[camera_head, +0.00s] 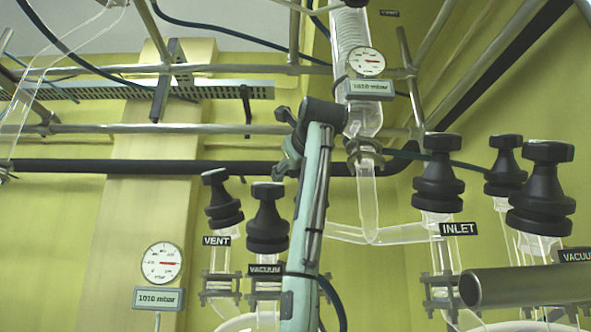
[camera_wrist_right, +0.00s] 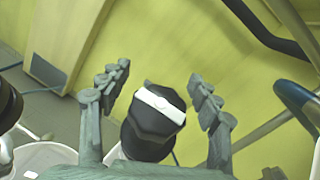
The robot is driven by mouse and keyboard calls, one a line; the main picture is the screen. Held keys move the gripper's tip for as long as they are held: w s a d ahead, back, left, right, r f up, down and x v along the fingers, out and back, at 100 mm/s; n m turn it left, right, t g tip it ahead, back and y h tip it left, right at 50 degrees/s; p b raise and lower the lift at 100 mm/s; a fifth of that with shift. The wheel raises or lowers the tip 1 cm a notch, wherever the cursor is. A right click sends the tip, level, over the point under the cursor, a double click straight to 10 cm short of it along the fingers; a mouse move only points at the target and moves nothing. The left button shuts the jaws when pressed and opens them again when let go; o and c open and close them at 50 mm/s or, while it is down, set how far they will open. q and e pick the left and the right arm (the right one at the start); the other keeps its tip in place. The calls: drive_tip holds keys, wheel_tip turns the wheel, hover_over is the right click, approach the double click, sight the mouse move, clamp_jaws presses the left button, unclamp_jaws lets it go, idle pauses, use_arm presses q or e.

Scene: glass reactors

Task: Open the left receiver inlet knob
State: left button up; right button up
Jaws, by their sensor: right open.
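Black valve knobs stand on glass necks in the head view. One above the INLET label (camera_head: 459,229) is the inlet knob (camera_head: 438,175); to its left are the vent knob (camera_head: 222,200) and a vacuum knob (camera_head: 267,218). In the right wrist view my right gripper (camera_wrist_right: 166,92) is open, its fingers apart on either side of a black knob (camera_wrist_right: 148,138) with a white bar on top. I cannot tell from that view which knob this is, nor whether the fingers touch it. My left gripper is not in view.
One of my arm links (camera_head: 312,210) rises between the vacuum and inlet knobs. More black knobs (camera_head: 541,188) stand at the right, near a metal tube (camera_head: 528,286). Gauges (camera_head: 162,263), glass tubing (camera_head: 368,200) and metal rails (camera_head: 200,130) crowd the space before the yellow wall.

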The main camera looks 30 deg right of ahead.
drive_tip(key=shift+w+d, duration=0.1)
drive_tip(key=shift+w, duration=0.1)
drive_tip(key=c, duration=1.3)
drive_tip(key=shift+c, duration=0.3)
